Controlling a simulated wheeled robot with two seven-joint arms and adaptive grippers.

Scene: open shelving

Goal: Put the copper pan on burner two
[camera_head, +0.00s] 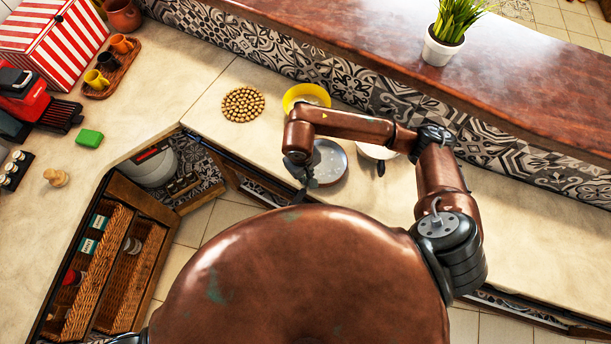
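I cannot make out a copper pan or a numbered burner in the head view. A shallow grey round dish or pan (332,163) lies on the counter, partly hidden by my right gripper and arm. My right gripper (304,189) points down at its left edge. I cannot tell whether its dark fingers are open, shut or touching the dish. A white round vessel (369,152) with a short dark handle-like part stands to the right, partly behind my forearm. My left gripper is not in view.
A yellow bowl (303,94) and a round beaded trivet (243,104) are behind the gripper. A tiled backsplash and a raised wooden ledge (385,35) with a potted plant (445,42) bound the counter. An open drawer with baskets (100,262) stands left. The right counter (540,230) is clear.

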